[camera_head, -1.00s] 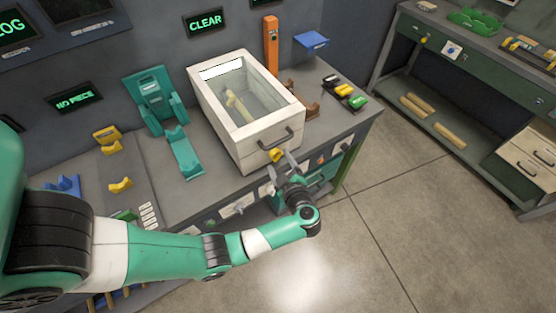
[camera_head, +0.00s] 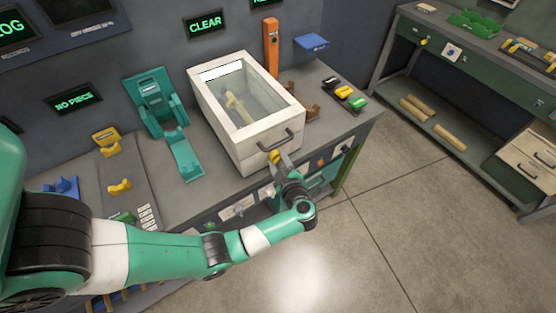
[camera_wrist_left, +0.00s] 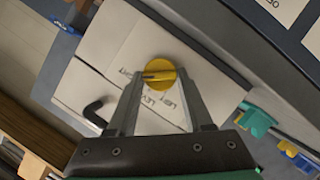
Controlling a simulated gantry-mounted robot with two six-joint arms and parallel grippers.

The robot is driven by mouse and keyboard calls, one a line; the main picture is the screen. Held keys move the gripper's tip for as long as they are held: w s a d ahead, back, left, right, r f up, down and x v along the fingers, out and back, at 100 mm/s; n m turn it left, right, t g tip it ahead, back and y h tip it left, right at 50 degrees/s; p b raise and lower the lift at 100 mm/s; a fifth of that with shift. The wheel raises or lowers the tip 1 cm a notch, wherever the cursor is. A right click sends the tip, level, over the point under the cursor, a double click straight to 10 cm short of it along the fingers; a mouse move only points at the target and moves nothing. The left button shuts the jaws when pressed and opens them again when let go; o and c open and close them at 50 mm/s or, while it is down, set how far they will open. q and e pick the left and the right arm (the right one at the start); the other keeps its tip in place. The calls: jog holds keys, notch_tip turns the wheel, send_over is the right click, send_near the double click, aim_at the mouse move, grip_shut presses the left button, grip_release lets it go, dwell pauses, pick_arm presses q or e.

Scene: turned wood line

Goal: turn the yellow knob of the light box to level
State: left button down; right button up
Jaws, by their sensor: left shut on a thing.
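The light box (camera_head: 256,152) is a white box with a clear window in its top and a turned wooden piece inside. My left gripper (camera_head: 279,162) is at the knob. In the left wrist view the round yellow knob (camera_wrist_left: 159,74) has a dark slot running nearly level across the picture. The fingers of my left gripper (camera_wrist_left: 160,79) are shut on it, one on each side. Lettering beside the knob is partly hidden by the fingers. My right gripper is not in view.
A teal stand (camera_head: 153,100) is left of the box. Yellow (camera_head: 120,187) and blue (camera_head: 62,187) holders lie farther left. An orange post (camera_head: 271,47) stands behind the box. Black, yellow and green pieces (camera_head: 345,92) lie to the right. Open floor is in front of the bench.

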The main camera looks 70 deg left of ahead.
pick_arm(q)
jog(key=shift+n+t, duration=0.3)
jog(key=shift+n, duration=0.2)
jog(key=shift+s+f+n+t, duration=0.1)
jog(key=shift+n+t, duration=0.2)
jog(key=shift+f+n+t+y+b, duration=0.15)
jog(key=shift+n+t+y+b, duration=0.15)
jog(key=shift+n+y+b, duration=0.45)
jog(key=shift+f+n+t+y+b, duration=0.15)
jog(key=shift+n+t+y+b, duration=0.2)
jog(key=shift+n+b, duration=0.7)
jog(key=shift+s+n+y+b, duration=0.1)
jog(key=shift+n+y+b, duration=0.2)
jog(key=shift+n+b, duration=0.65)
jog(key=shift+n, duration=0.45)
jog(key=shift+c, duration=1.5)
grip_release()
